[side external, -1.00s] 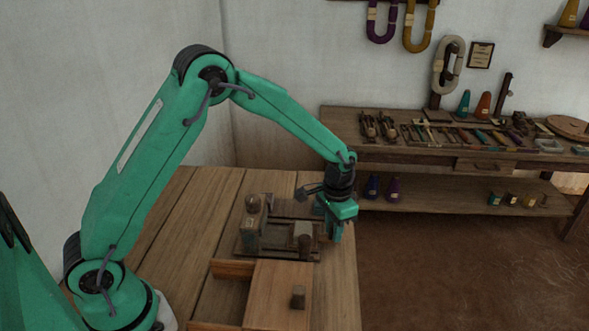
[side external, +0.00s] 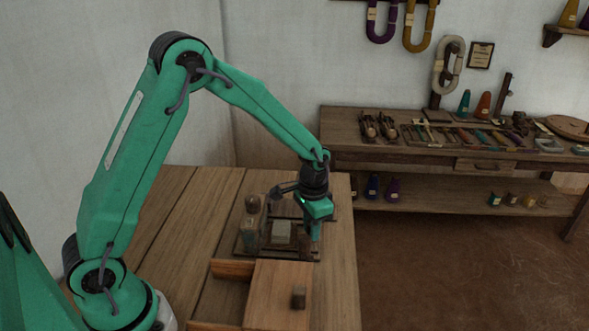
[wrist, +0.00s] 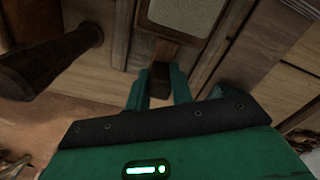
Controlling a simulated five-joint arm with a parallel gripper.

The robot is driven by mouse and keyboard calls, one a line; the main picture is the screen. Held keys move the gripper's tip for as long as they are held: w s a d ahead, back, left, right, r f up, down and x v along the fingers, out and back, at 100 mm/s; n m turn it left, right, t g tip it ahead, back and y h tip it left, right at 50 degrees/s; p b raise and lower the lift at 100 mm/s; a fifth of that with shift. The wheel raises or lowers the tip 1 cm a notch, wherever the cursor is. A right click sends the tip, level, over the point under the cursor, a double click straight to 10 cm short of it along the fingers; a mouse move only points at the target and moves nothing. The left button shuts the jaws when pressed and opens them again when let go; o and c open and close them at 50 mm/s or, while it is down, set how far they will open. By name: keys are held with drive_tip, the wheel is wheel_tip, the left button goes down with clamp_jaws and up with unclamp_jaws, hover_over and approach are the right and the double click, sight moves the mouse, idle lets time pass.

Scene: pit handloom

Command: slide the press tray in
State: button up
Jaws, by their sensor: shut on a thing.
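The press tray (side external: 283,234) carries a pale square pad and sits on the base of the small wooden press (side external: 253,226) on the table. In the wrist view the tray's pale pad (wrist: 185,13) is at the top, with its dark handle (wrist: 161,78) below it. My gripper (side external: 314,238) is at the right end of the tray. In the wrist view the green fingers (wrist: 159,88) are shut on the handle, one on each side. The inner end of the tray is partly hidden by the press.
A wooden box (side external: 278,295) with a partly open lid and a small knob stands in front of the press. The press's dark lever (wrist: 45,62) is beside the gripper. Bare tabletop (side external: 185,240) lies to the left. A tool bench (side external: 450,150) is at the back.

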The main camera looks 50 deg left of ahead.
sight(286, 230)
drive_tip(key=shift+s+a, duration=2.2)
drive_tip(key=shift+a, duration=0.1)
drive_tip(key=o, duration=0.8)
drive_tip(key=shift+r, duration=0.1)
drive_tip(key=shift+r, duration=3.1)
drive_tip(key=shift+r, duration=0.1)
drive_tip(key=shift+s+d+r, duration=0.1)
drive_tip(key=shift+s+r, duration=0.1)
drive_tip(key=shift+r, duration=0.25)
drive_tip(key=s+r+n+t, duration=0.1)
drive_tip(key=s+r+t, duration=0.1)
drive_tip(key=s+r, duration=0.3)
drive_tip(key=s+d+r+n+t, duration=0.1)
drive_tip(key=s+r, duration=0.3)
drive_tip(key=s, duration=0.2)
drive_tip(key=s+r+n+t, duration=0.1)
drive_tip(key=s+r+t, duration=0.1)
drive_tip(key=s+r, duration=0.3)
drive_tip(key=shift+s+d+r+t, duration=0.3)
drive_tip(key=shift+s+r, duration=0.05)
drive_tip(key=shift+s, duration=0.3)
